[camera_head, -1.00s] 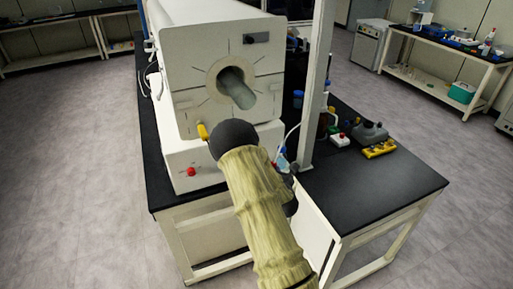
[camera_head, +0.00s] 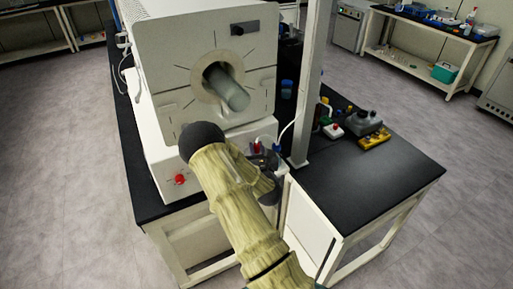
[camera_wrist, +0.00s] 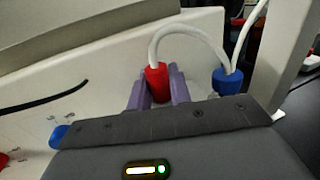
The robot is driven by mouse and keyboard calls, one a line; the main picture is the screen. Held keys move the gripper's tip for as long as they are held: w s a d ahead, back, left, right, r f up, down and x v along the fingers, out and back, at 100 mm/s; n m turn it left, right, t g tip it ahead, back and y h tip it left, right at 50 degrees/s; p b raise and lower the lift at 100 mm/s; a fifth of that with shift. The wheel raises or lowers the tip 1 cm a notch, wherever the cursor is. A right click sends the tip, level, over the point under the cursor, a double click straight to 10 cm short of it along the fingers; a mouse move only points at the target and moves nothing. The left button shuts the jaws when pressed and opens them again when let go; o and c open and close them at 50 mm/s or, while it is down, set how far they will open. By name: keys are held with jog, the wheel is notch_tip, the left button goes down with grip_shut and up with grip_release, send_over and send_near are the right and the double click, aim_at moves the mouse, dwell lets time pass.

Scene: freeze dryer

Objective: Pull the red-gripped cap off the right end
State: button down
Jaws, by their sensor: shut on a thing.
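The red grip of the cap (camera_wrist: 158,82) is a short upright cylinder with a white hose coming out of its top. My gripper (camera_wrist: 159,88) has its two purple fingers closed on the left and right sides of it in the wrist view. A small red spot, likely the same grip, shows in the head view (camera_head: 257,141) beside the lower box's front. My gripper's fingers are hard to make out there behind my arm. The cap's lower part is hidden behind my gripper's dark body, so I cannot tell what it touches.
The white hose arches to a blue fitting (camera_wrist: 228,80) close on the right. A white furnace-like unit (camera_head: 150,60) with a glassy tube (camera_head: 230,90) in its round port stands behind. A pale post (camera_head: 310,80) rises at the right. The black bench (camera_head: 370,195) is clear at its front right.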

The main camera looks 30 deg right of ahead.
jog(key=shift+s+a, duration=0.15)
jog(key=shift+a, duration=0.05)
jog(key=shift+d+f+b, duration=0.15)
jog(key=shift+f+b, duration=1.3)
jog(key=shift+f, duration=0.6)
jog(key=shift+f+b, duration=0.6)
jog(key=shift+f, duration=0.05)
jog(key=shift+f+b, duration=0.3)
jog(key=shift+b, duration=0.2)
jog(key=c, duration=1.2)
grip_release()
jog(key=o, duration=0.6)
jog(key=shift+s, duration=0.1)
